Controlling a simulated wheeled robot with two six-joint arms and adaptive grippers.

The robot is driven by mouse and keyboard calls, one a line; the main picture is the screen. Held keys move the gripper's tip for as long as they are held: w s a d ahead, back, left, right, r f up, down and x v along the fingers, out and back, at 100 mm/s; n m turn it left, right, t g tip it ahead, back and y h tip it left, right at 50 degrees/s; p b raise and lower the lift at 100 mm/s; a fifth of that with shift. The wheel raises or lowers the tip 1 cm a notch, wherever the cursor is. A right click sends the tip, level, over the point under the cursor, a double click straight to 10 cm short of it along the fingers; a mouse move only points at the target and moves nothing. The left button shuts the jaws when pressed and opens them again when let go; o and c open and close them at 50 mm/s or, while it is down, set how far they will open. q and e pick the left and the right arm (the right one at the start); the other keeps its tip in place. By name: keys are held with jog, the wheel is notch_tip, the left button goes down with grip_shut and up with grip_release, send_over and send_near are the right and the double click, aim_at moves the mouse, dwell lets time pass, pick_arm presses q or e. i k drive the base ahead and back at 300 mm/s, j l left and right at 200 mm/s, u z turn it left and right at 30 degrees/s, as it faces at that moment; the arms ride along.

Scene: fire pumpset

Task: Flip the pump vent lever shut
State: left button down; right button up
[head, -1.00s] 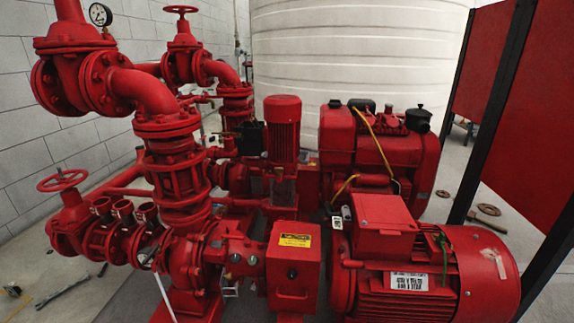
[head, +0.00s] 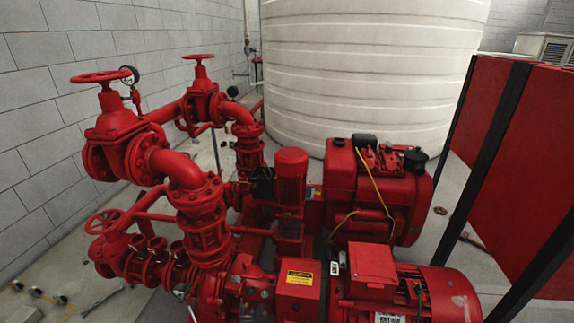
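The red pump casing (head: 232,292) is at the bottom of the head view, left of the yellow-labelled red box (head: 298,292). A small pale lever-like part (head: 180,291) shows at the casing's left side. It is too small to tell whether it is the vent lever, or whether it is open or shut. Neither of my grippers is in view.
Red pipework with handwheels (head: 101,77) rises at the left by a block wall. A red motor (head: 452,296) and a red engine (head: 372,195) stand right of the pump. A white tank (head: 370,70) is behind, and red panels (head: 525,150) are at right.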

aim_at(189, 288)
jog(key=u, duration=1.15)
